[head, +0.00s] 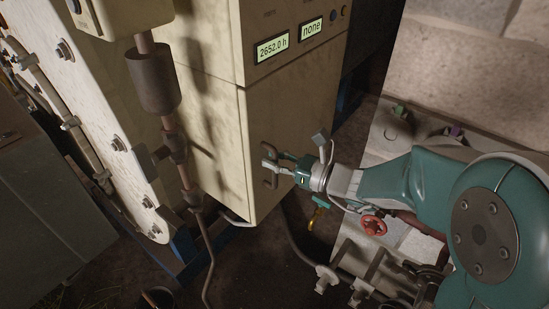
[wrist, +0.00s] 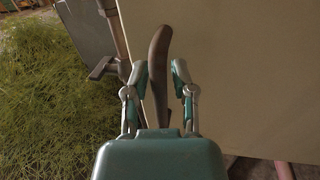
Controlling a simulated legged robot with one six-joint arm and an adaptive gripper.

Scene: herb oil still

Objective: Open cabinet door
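The beige cabinet (head: 215,125) stands in the middle of the head view. Its lower front door (head: 297,117) sits below a panel with two displays and looks shut. A dark curved handle (head: 270,178) sticks out low on the door; in the wrist view the handle (wrist: 159,60) runs upright. My gripper (head: 279,164) is at the handle. In the wrist view my gripper (wrist: 159,78) has its two fingers apart, one on each side of the handle, with a small gap showing on the right. The door surface (wrist: 235,75) fills the right of the wrist view.
A rusty pipe (head: 155,80) runs down beside the cabinet's left. A red valve wheel (head: 374,225) and pipe fittings (head: 327,277) lie below my arm. A pale wall (head: 475,60) stands on the right. Green herbs (wrist: 45,90) cover the left of the wrist view.

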